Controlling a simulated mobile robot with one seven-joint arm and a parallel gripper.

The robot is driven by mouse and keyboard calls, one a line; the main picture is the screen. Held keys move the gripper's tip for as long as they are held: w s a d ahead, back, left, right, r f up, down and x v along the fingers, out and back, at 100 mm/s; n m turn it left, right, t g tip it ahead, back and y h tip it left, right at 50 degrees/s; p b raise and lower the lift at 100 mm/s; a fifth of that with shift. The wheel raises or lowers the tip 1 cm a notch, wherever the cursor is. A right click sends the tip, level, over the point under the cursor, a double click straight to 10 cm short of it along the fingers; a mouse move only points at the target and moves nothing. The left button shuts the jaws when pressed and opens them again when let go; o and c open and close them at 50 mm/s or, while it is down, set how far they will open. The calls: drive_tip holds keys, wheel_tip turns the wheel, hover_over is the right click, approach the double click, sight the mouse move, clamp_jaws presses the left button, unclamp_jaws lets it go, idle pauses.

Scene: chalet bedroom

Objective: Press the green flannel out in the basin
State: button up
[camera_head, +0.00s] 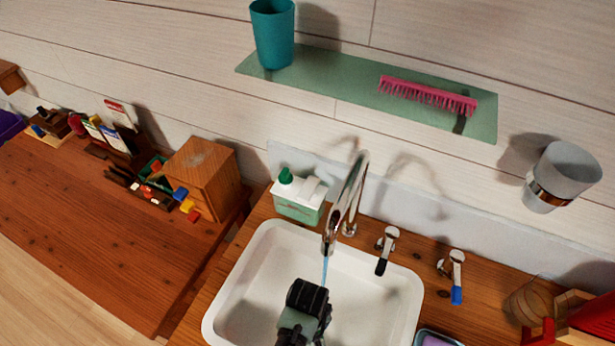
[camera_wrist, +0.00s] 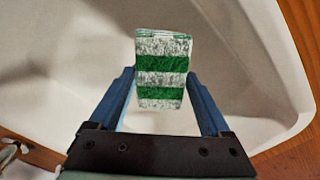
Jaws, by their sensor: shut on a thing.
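The green flannel (camera_wrist: 162,68) shows in the wrist view as a folded cloth with green and whitish stripes. My gripper (camera_wrist: 161,85) is shut on it, one blue finger on each side. The white basin (camera_head: 247,279) lies beneath, and its wall also shows in the wrist view (camera_wrist: 270,60). In the head view my gripper (camera_head: 304,312) is over the basin, and the flannel is hidden there. A thin blue stream of water (camera_head: 325,270) falls from the chrome tap (camera_head: 346,205) close to my gripper. I cannot tell whether the flannel touches the basin.
Two tap handles, black-tipped (camera_head: 387,247) and blue-tipped (camera_head: 454,274), stand right of the spout. A green-capped bottle (camera_head: 299,198) stands behind the basin. A shelf (camera_head: 340,80) with a teal cup (camera_head: 272,35) and pink comb (camera_head: 428,95) is above. A wooden box (camera_head: 202,175) sits left.

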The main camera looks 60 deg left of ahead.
drive_tip(key=shift+r+p, duration=3.8)
drive_tip(key=shift+r, duration=0.2)
drive_tip(key=shift+f, duration=0.1)
